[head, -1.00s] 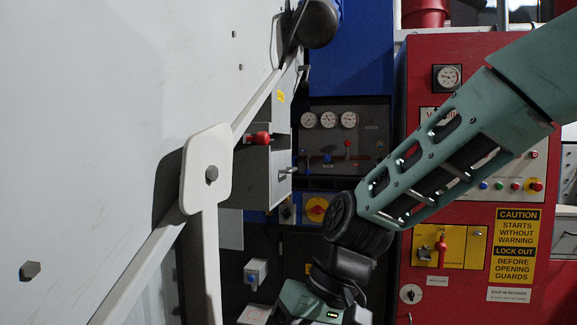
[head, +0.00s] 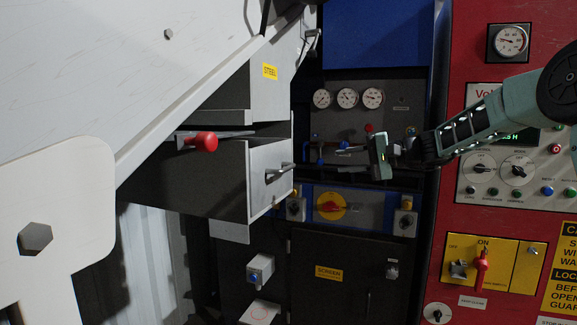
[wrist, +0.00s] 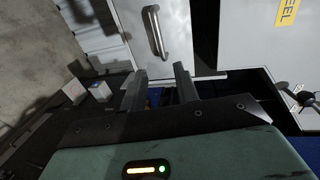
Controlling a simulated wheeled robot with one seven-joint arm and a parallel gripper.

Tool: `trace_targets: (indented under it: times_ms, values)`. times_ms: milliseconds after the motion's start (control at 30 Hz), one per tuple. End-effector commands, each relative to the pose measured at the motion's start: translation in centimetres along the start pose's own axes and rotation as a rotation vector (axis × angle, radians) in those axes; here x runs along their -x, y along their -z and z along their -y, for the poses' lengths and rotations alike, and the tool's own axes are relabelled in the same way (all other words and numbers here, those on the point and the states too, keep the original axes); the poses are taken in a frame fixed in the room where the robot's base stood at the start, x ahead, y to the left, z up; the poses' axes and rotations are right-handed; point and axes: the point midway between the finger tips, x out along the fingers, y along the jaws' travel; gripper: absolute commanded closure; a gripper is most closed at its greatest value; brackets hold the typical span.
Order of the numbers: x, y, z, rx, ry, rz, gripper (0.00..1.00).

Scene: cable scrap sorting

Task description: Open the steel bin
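The steel bin (head: 258,202) is a grey drawer-like box at left centre in the head view, with a bar handle (head: 280,172) on its front. In the wrist view its front (wrist: 136,22) and the handle (wrist: 155,30) show just beyond my fingertips. A yellow label ending in "EEL" (wrist: 287,12) is on the panel beside it; a yellow label (head: 270,71) also shows in the head view. My gripper (head: 345,150) is right of the handle, fingers toward the left. In the wrist view its two fingers (wrist: 160,82) are apart and empty, clear of the handle.
A red knob (head: 200,142) on a lever sits at the bin's left. A white sloped guard (head: 90,90) fills the left. Behind are a gauge panel (head: 348,115) and a dark cabinet (head: 345,275). A red control cabinet (head: 450,220) stands right, behind my arm.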

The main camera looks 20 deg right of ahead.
Motion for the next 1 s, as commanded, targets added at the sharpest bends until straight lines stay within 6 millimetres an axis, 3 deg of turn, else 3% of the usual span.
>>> trace_targets:
  times_ms: [700,1000]
  values:
    - [-13.9,-0.3,0.2,-0.001,-0.003,0.006,0.69]
    - [-16.7,-0.2,0.0,0.0,-0.003,0.003,0.69]
